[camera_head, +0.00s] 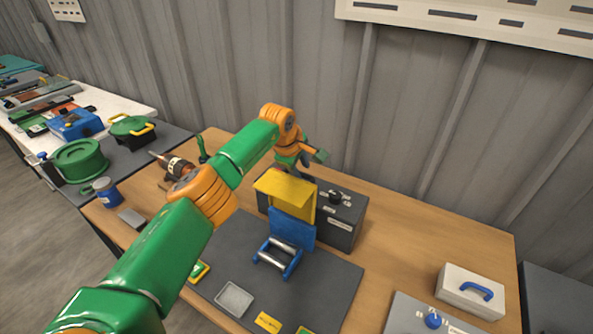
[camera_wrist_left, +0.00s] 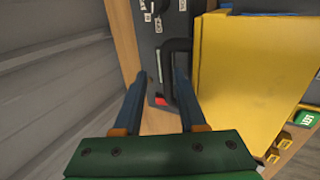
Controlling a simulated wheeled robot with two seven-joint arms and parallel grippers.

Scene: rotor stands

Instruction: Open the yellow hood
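The yellow hood (camera_head: 285,188) sits on top of the blue rotor stand (camera_head: 291,229) on the dark mat. Its broad top panel slopes; I cannot tell how far it is raised. In the left wrist view the hood (camera_wrist_left: 238,75) fills the right half as a large yellow panel. My left gripper (camera_head: 308,172) is behind the hood, by the dark grey box, partly hidden. In the left wrist view my left gripper (camera_wrist_left: 162,85) has its two fingers spread with nothing held between them, to the left of the hood and apart from it. My right gripper is not in view.
A dark grey box (camera_head: 345,222) with a black knob stands just behind the stand. Two metal rollers (camera_head: 278,257) lie in front. A grey tray (camera_head: 234,299) is on the mat. A white case (camera_head: 470,291) stands at right. The table between is clear.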

